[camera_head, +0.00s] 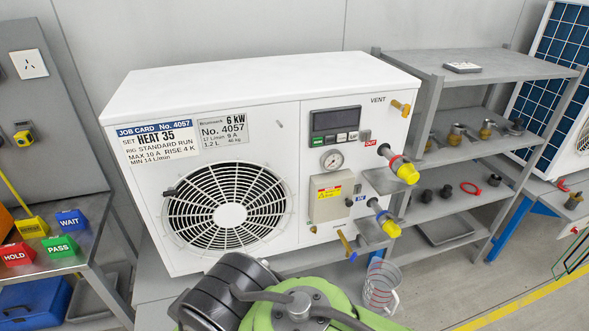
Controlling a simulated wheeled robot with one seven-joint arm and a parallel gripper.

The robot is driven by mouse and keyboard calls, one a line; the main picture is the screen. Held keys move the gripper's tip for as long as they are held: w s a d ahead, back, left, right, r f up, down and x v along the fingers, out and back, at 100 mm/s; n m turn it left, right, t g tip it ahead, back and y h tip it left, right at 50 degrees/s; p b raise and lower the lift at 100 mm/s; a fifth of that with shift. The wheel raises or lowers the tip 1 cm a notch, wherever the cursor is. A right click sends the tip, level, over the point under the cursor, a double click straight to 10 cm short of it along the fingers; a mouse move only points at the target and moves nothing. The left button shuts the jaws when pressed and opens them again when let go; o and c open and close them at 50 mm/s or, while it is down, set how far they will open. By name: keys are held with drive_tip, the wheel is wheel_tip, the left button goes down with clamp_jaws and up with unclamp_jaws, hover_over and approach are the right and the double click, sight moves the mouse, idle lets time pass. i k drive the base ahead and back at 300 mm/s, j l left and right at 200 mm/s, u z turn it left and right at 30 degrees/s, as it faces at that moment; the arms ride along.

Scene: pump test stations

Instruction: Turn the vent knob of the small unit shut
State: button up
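A white heat pump unit (235,80) stands on a bench in the middle of the camera_head view; I cannot tell from the view whether it is the small unit. A brass vent knob (401,107) sticks out from the upper right of its front, beside the printed word VENT. I cannot read whether the knob is open or shut. My arm's green and dark grey links show at the bottom, in front of the unit. My gripper is not in view.
Yellow-capped pipe fittings (407,172) stick out on the unit's right, below the vent knob. A grey shelf rack (470,75) with fittings stands close on the right. A clear measuring jug (380,286) is low beside my arm. A bench with coloured blocks (60,246) is at left.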

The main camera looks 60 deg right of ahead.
sight(404, 109)
drive_tip(key=z, duration=1.65)
